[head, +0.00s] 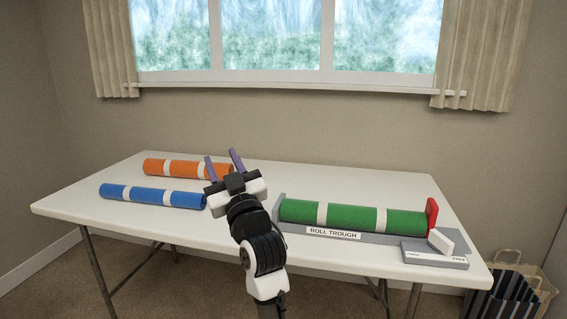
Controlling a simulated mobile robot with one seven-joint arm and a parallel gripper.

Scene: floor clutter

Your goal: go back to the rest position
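My gripper (223,164) is raised over the middle of the table, its two purple fingers apart and pointing away toward the back wall. Nothing shows held between them. My arm reaches up from the bottom of the head view. The fingers overlap the right end of the orange roll (185,168) in the picture; whether they touch it I cannot tell. A green roll (340,216) with white bands lies in the grey roll trough (300,229) on the right, beside a red end piece (432,212).
The white table (75,205) also bears a blue roll (150,195) at the left, in front of the orange one. A grey block with a white piece (440,240) sits at the right front of the trough. A striped bag (503,293) stands on the floor at right.

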